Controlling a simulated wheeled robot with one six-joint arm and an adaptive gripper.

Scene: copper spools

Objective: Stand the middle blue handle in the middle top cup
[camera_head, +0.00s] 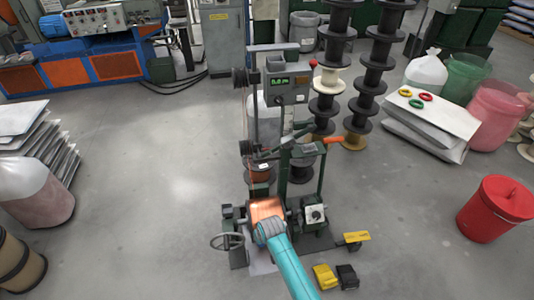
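I make out no blue handle and no row of cups in the head view. A cyan arm link (287,262), which looks like mine, rises from the bottom edge. Its grey end (268,230) overlaps the front of a copper-coloured spool (262,209) on the winding machine (283,150). I see no gripper fingers; whatever lies past the grey end is hidden or out of view. The machine has an orange handle (334,140) at its right and a red knob (313,63) near its top.
A handwheel (227,241) stands at the machine's left foot. Yellow (325,276) and black (347,276) pedals lie on the floor. A red bin (494,210) stands right, white stacks (35,140) left. Coloured rings (424,97) lie on white sacks.

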